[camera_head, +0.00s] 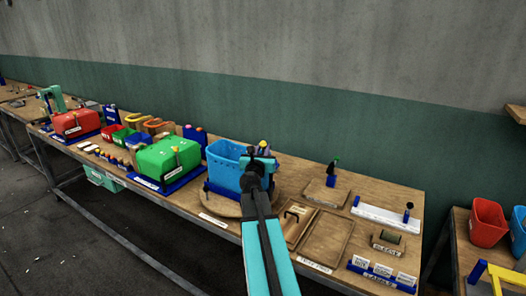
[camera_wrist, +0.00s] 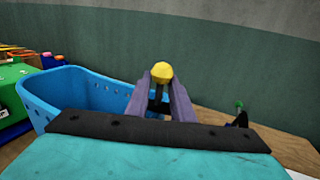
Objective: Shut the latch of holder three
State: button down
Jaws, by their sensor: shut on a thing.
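A blue bin (camera_head: 226,165) sits in a blue mount on a round wooden base (camera_head: 205,203) on the long table; it also shows at the left of the wrist view (camera_wrist: 90,92). My gripper (camera_head: 262,157) is at the bin's right side. In the wrist view, my gripper (camera_wrist: 161,82) has its two fingers closed on a yellow round knob (camera_wrist: 162,71), which sticks up at the fingertips. The yellow knob also shows small in the head view (camera_head: 263,144). The knob's lower part and any latch body are hidden by my fingers. I cannot read which holder is three.
A green press (camera_head: 168,157) and a red press (camera_head: 76,124) stand to the left. Two wooden trays (camera_head: 328,241), a stand with a green-topped handle (camera_head: 332,176) and a white rail (camera_head: 385,217) lie to the right. A wall runs behind the table.

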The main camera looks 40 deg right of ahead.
jog(key=shift+w+d+r+m+g+h+b, duration=0.15)
jog(key=shift+m+g+h, duration=0.25)
jog(key=shift+g, duration=0.25)
jog(key=shift+w+d+r+m+g+h+b, duration=0.15)
jog(key=shift+m+g+h, duration=0.15)
jog(key=shift+m+g, duration=0.3)
jog(key=shift+s+g, duration=0.1)
jog(key=shift+g, duration=0.15)
jog(key=c, duration=1.9)
grip_release()
jog(key=shift+o, duration=0.2)
jog(key=shift+a, duration=0.1)
jog(key=shift+s+f, duration=0.1)
jog(key=shift+f, duration=0.05)
jog(key=b+v, duration=0.4)
jog(key=v, duration=0.9)
jog(key=shift+a, duration=0.4)
jog(key=shift+s, duration=0.1)
